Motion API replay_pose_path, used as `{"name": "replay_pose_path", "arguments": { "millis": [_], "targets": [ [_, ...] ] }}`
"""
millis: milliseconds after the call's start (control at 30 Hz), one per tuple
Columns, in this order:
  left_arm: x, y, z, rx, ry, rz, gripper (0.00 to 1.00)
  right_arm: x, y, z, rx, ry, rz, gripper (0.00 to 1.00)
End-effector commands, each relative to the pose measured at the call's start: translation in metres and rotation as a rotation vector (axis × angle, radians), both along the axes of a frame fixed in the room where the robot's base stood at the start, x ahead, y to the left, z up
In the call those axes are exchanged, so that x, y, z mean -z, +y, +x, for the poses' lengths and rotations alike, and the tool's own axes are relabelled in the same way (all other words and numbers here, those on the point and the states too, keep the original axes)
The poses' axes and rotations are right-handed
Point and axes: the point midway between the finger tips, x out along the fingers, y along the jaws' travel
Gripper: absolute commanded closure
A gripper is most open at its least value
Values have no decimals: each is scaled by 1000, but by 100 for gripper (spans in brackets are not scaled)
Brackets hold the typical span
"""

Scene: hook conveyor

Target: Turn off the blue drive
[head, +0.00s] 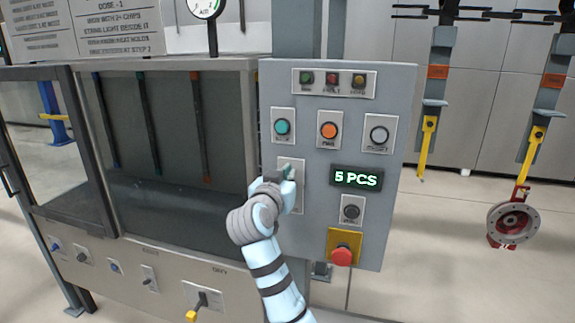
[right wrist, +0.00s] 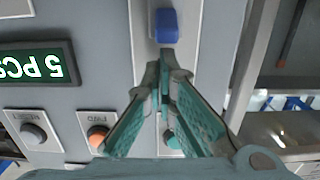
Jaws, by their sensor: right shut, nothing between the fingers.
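A blue switch handle (right wrist: 167,25) sits on a pale vertical plate on the grey control panel, in the right wrist view. The same plate (head: 299,200) shows in the head view, where my right gripper hides the handle. My right gripper (right wrist: 167,60) is shut and empty, its fingertips right beside the handle's edge. I cannot tell whether they touch it. In the head view the right gripper (head: 287,173) is in front of the plate's upper part. My left gripper is not in view.
The panel (head: 390,220) also carries a teal button (head: 282,127), an orange button (head: 329,130), a white-grey button (head: 380,134), a "5 PCS" display (head: 356,177), a dark knob (head: 352,211) and a red mushroom button (head: 341,256). Hooks with a round part (head: 513,224) hang at right.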

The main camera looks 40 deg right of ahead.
Motion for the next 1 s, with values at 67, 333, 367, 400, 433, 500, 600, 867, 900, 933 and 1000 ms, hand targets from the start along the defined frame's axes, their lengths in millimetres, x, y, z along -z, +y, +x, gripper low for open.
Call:
{"name": "replay_pose_path", "arguments": {
  "millis": [67,333,367,400,433,500,600,867,900,933,1000],
  "targets": [
    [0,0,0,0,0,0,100,3,1,-1,-1,0,0,100],
    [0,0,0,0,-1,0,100,5,2,-1,0,-1,-1,100],
    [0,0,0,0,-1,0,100,5,2,-1,0,-1,-1,100],
    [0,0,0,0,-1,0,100,5,2,-1,0,-1,-1,100],
    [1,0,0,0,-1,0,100,5,2,-1,-1,-1,-2,100],
    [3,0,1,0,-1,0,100,6,2,-2,-1,-5,-7,100],
    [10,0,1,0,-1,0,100,9,3,-2,0,-14,-21,100],
    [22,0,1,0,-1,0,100,10,5,-3,0,-37,-53,100],
    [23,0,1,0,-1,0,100,10,5,-3,0,-40,-58,100],
    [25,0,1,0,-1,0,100,10,5,-3,0,-42,-61,100],
    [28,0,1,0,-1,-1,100,11,5,-4,0,-48,-70,100]
  ]
}}
